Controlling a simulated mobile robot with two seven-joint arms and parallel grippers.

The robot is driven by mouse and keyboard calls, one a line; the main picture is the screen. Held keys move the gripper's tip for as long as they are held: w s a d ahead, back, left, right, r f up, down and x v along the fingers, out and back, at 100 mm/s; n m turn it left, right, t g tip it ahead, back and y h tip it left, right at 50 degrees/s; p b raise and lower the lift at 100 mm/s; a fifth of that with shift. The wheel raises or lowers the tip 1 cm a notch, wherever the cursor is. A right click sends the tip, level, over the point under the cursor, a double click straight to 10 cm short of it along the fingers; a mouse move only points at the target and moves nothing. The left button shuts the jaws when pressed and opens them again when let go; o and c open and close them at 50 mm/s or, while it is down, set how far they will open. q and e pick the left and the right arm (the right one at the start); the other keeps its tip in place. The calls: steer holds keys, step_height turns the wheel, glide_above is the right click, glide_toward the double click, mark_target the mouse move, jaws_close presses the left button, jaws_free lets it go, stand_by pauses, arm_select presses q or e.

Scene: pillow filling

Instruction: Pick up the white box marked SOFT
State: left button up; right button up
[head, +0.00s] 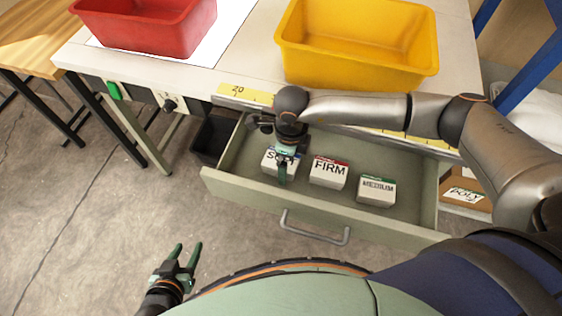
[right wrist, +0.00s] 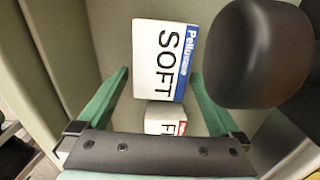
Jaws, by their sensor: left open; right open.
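The white box marked SOFT (head: 270,161), with a blue band, lies in the open drawer at its left end. My right gripper (head: 285,172) is open above it and hides part of it in the head view. In the right wrist view the SOFT box (right wrist: 162,62) shows beyond and between the two green fingers (right wrist: 158,100), with no visible grip on it. My left gripper (head: 187,252) is open and empty over the floor at the lower left.
The FIRM box (head: 328,172) and the MEDIUM box (head: 376,190) sit to the right in the same drawer (head: 258,192). The drawer is under a table with a red bin (head: 150,28) and a yellow bin (head: 358,45). A dark bin (head: 212,138) stands left of the drawer.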

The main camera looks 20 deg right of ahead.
steer(key=shift+f, duration=0.1)
steer(key=shift+c, duration=0.4)
steer(key=c, duration=1.2)
steer(key=shift+c, duration=0.3)
